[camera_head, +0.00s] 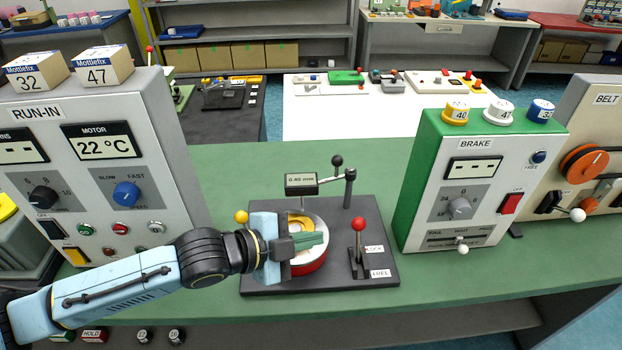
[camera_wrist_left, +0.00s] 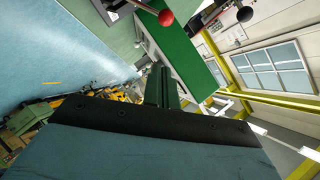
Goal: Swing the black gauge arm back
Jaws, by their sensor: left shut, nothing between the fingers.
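The black gauge arm (camera_head: 331,180) reaches left from an upright post (camera_head: 349,190) on a dark base plate. It carries a small box (camera_head: 301,183) reading about 0.40 mm, at the back of a round red-and-white holder (camera_head: 309,267) with a yellowish part inside. A black ball knob (camera_head: 337,161) stands up from the arm. My left gripper (camera_head: 318,240) is shut and empty, over the holder and in front of the gauge box, apart from the knob. Its closed fingers (camera_wrist_left: 162,86) also show in the left wrist view. The gripper hides part of the holder. My right gripper is not in view.
A red-ball lever (camera_head: 359,225) stands right of the holder on the base plate (camera_head: 350,286). A yellow ball (camera_head: 241,216) is at its left. The RUN-IN box (camera_head: 178,150) stands left, the green BRAKE box (camera_head: 415,170) right. Green tabletop behind the gauge is clear.

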